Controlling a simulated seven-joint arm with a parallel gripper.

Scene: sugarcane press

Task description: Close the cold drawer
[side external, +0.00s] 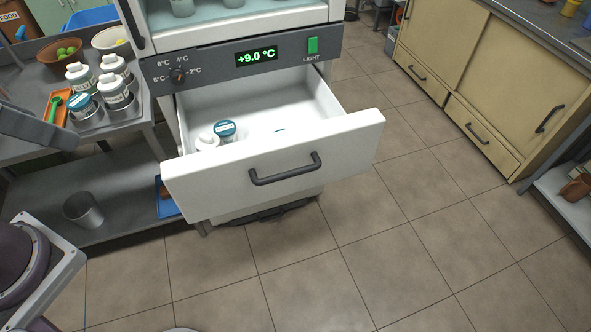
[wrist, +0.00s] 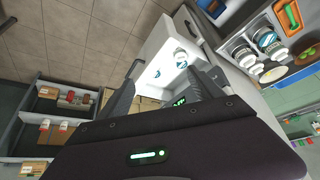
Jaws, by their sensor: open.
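The cold drawer (side external: 345,134) is pulled well out of the fridge cabinet in the side view. Its white front carries a dark bar handle (side external: 285,169). Inside, towards the left, sit a blue-lidded jar (side external: 225,130) and a white-capped bottle (side external: 206,140); the front panel partly hides the contents. In the wrist view the open drawer (wrist: 159,35) lies beyond my gripper (wrist: 168,64), with containers inside. My gripper's fingers are spread with nothing between them. I cannot tell the exact gap from the fingers to the drawer front, but the handle in the side view is clear of them.
A display (side external: 256,57) above the drawer reads +9.0 °C, beside a dial (side external: 179,75) and a green light switch (side external: 313,46). A steel table (side external: 133,113) with bottles stands close on the left. The tiled floor (side external: 400,240) before the drawer is clear.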

